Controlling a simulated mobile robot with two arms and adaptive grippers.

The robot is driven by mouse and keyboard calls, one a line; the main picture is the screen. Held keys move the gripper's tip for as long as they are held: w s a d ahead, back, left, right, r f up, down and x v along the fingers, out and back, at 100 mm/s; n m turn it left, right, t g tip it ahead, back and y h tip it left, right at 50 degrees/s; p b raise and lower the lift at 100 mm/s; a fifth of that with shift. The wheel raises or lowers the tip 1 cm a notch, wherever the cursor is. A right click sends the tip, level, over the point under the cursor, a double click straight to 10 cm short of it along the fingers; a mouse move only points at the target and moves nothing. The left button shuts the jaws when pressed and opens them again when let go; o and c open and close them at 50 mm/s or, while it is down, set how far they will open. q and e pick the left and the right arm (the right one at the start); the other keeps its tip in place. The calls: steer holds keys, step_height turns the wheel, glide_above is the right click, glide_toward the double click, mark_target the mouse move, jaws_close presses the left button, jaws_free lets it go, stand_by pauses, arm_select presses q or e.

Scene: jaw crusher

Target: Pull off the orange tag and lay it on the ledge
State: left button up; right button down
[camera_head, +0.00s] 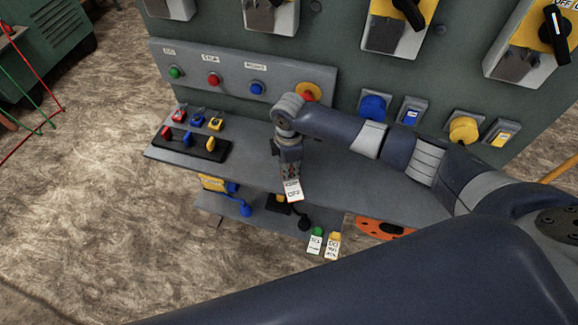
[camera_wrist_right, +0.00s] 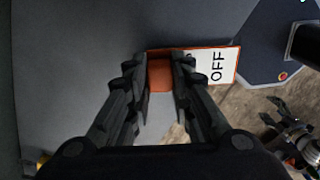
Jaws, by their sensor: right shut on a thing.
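My right gripper (camera_head: 289,165) points down over the grey ledge (camera_head: 345,187). It is shut on the orange tag, whose white label reads OFF (camera_head: 293,191). In the right wrist view, the tag's orange block (camera_wrist_right: 160,76) sits between the two dark fingers, and its label (camera_wrist_right: 216,66) sticks out to the right. I cannot tell whether the tag touches the ledge. My left gripper (camera_wrist_right: 274,113) shows small at the lower right of the right wrist view, with its fingers apart and nothing between them.
A black holder (camera_head: 190,144) with small coloured pieces stands on the ledge's left part. Green (camera_head: 316,240) and yellow (camera_head: 333,244) tags are below the ledge. A button panel (camera_head: 230,70) rises behind. The ledge is clear between holder and gripper.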

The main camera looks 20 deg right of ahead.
steer(key=shift+f, duration=0.3)
steer(key=c, duration=1.3)
jaws_free()
steer(key=shift+c, duration=0.2)
